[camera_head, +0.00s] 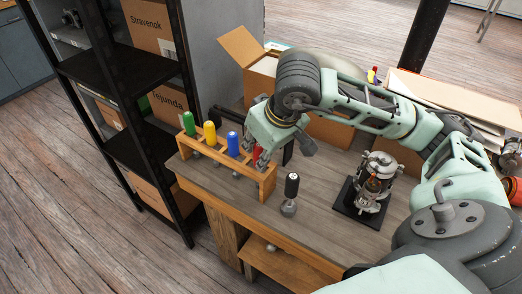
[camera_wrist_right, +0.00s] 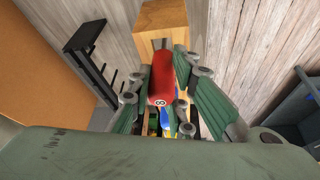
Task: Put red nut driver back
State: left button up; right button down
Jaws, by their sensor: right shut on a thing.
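A wooden rack (camera_head: 268,184) stands at the left end of the workbench. It holds a green driver (camera_head: 188,122), a yellow driver (camera_head: 210,132) and a blue driver (camera_head: 233,143), all upright. The red nut driver (camera_head: 257,152) is at the rack's right end, partly hidden by my right gripper (camera_head: 262,155). In the right wrist view my right gripper (camera_wrist_right: 163,88) is shut around the red handle (camera_wrist_right: 162,72), which bears a figure 8. I cannot tell whether its shaft is fully seated in the rack. My left gripper is not in view.
A black-handled tool (camera_head: 291,188) stands on the workbench (camera_head: 320,215) right of the rack. An alternator (camera_head: 374,183) sits on a black base further right. An open cardboard box (camera_head: 248,50) is behind my arm. Black shelving (camera_head: 150,120) stands left of the bench.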

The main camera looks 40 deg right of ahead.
jog(key=shift+f, duration=0.1)
jog(key=c, duration=1.5)
grip_release()
jog(key=p+v, duration=0.1)
jog(key=v, duration=0.4)
jog(key=w+p+v, duration=0.1)
jog(key=v, duration=0.4)
jog(key=p+v, duration=0.1)
jog(key=v, duration=0.4)
jog(key=shift+a+r, duration=0.1)
jog(key=shift+r, duration=0.55)
